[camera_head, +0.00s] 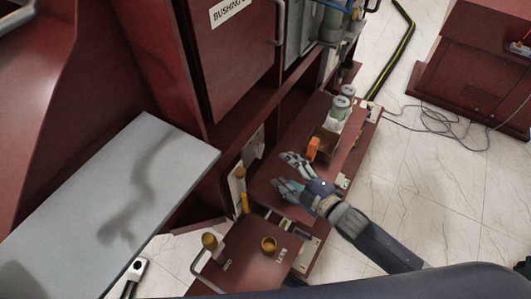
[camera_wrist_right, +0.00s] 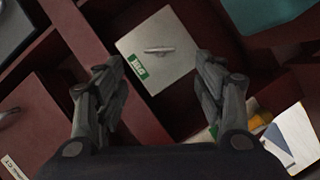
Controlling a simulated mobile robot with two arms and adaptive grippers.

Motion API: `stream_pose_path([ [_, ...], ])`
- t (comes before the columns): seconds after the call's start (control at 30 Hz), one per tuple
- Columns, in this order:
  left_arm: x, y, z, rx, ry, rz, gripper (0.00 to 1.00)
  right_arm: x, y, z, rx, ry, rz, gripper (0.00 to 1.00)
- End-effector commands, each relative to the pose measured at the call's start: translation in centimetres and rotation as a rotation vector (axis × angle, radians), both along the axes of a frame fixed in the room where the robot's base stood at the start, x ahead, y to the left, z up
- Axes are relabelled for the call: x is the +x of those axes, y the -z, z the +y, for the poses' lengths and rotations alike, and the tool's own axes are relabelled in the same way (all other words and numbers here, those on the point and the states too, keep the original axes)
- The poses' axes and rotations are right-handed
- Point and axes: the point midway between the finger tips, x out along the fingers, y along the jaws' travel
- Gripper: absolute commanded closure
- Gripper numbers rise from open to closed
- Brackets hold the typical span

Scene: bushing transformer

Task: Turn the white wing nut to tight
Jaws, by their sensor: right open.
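In the right wrist view, a small pale, wing-shaped piece (camera_wrist_right: 158,49), which looks like the wing nut, sits on a light grey square panel (camera_wrist_right: 178,73) with a green label. My right gripper (camera_head: 281,170) is open and empty, reaching in from the right over the red cabinet's lower shelf. In the wrist view its two fingers (camera_wrist_right: 160,64) stand apart, with the piece between and beyond their tips, not touched. I cannot make the wing nut out in the head view. My left gripper is not in view.
An orange object (camera_head: 313,148) and grey-green cylinders (camera_head: 339,108) stand on the shelf beyond my right gripper. A red open door (camera_head: 245,265) with yellow knobs is nearer. A grey panel (camera_head: 110,210) fills the left. Cables (camera_head: 445,122) lie on the tiled floor at right.

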Motion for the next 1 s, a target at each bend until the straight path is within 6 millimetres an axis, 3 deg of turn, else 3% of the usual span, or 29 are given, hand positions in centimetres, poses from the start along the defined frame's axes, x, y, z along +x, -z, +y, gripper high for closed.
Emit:
stream_pose_path([
  [0.17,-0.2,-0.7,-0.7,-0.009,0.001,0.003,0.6,2.7,0.3,1.9,0.0,-0.001,-0.004,0.37],
  [0.5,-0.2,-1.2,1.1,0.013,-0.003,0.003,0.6,6.6,1.4,4.5,-0.002,-0.001,-0.004,0.37],
  [0.97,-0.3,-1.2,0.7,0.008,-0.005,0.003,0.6,7.4,1.7,5.1,-0.003,-0.002,-0.004,0.37],
  [1.0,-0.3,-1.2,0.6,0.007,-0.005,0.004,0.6,7.3,1.7,5.1,-0.003,-0.002,-0.004,0.41],
])
